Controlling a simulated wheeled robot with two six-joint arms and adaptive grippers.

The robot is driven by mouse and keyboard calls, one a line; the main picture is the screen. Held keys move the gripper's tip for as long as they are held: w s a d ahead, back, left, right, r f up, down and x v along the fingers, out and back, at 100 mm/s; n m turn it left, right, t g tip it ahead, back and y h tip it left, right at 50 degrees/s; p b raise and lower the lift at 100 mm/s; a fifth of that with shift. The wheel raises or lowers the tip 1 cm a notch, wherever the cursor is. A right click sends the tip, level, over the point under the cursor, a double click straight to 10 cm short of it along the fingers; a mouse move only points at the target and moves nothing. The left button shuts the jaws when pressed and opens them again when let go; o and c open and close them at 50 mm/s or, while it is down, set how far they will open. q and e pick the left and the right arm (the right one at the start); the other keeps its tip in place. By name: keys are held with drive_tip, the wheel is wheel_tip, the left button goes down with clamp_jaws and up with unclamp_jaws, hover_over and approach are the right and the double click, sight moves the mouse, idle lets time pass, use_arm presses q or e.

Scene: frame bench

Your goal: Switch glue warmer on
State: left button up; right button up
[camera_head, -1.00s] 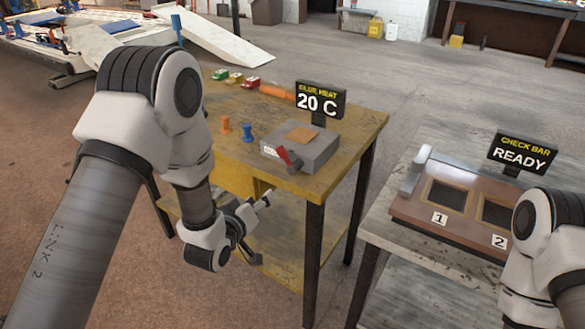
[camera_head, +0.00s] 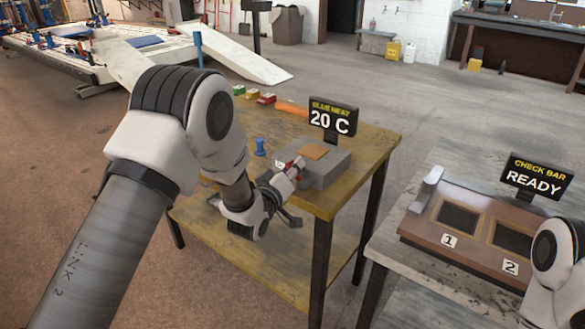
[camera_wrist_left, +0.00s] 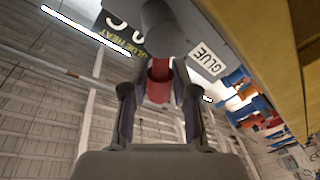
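The glue warmer (camera_head: 325,170) is a grey box with an orange-brown patch on top, standing near the front of the wooden table. Its sign (camera_head: 331,121) reads GLUE HEAT 20 C. A red lever (camera_head: 299,163) sits at its left front; in the left wrist view the lever (camera_wrist_left: 159,82) stands between my fingers, with a GLUE label (camera_wrist_left: 207,60) beside it.
A blue peg (camera_head: 260,147), small coloured items (camera_head: 253,94) and an orange handle (camera_head: 291,108) lie on the wooden table (camera_head: 372,150). The check bar fixture (camera_head: 470,248), with its READY sign (camera_head: 537,178), stands on the bench at right. Floor shows between the tables.

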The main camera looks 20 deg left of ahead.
sight(303, 180)
use_arm(q)
clamp_jaws()
